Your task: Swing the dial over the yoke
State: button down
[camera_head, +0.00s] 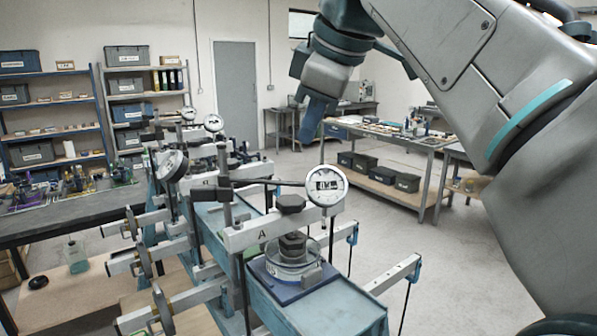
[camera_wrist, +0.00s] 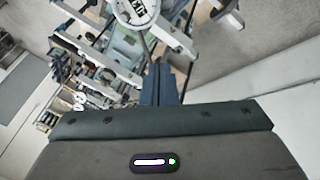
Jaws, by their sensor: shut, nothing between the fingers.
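The dial (camera_head: 327,186) is a round white-faced gauge on a thin dark arm from an upright post (camera_head: 224,178) on the nearest lever frame. In the head view it hangs to the right of the dark bolt on the pale yoke bar (camera_head: 250,234), which is marked A. The bar crosses above a round clear cell (camera_head: 292,262). My gripper (camera_head: 309,138) points down above and behind the dial, shut and apart from it. In the wrist view the shut fingers (camera_wrist: 161,66) show below the dial (camera_wrist: 137,10), which is cut by the top edge.
More lever frames with dials (camera_head: 171,165) stand in a row behind to the left. Pale lever arms (camera_head: 395,272) stick out at the sides. A workbench (camera_head: 390,135) stands at the back right and shelves (camera_head: 50,120) at the left. The floor on the right is clear.

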jog(key=w+d+x, duration=0.1)
jog(key=w+x, duration=0.1)
jog(key=x, duration=0.9)
jog(key=shift+w+p, duration=0.25)
jog(key=shift+p, duration=0.05)
jog(key=shift+d+r, duration=0.1)
